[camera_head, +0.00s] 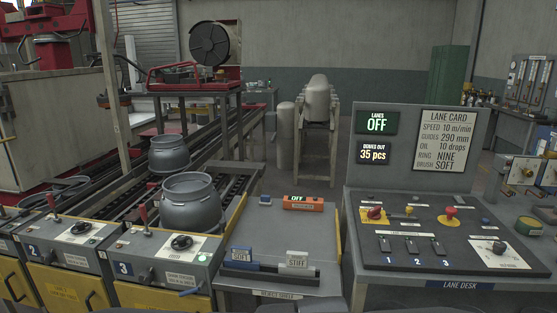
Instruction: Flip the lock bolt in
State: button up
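No part is clearly labelled as a lock bolt, and I cannot tell which small fitting it is. On the lane desk (460,284) at the right, a red handle (375,213) sits on a yellow plate, with a small yellow-topped part (408,211) just right of it. On the front left, the box marked 3 (124,268) has a black knob (181,242), a red-tipped lever (143,215) and a small blue-ended fitting (190,292) on its front face. The box marked 2 (35,250) looks similar. My gripper is not in view.
A low shelf (275,293) between the boxes and desk carries blocks marked soft (240,255) and stiff (297,260), and an orange unit (303,204) reading OFF. Grey drums (192,215) stand on the lanes behind. The desk display (376,123) reads lanes OFF.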

aim_at(409, 210)
jog(key=z, duration=1.25)
jog(key=k, duration=0.05)
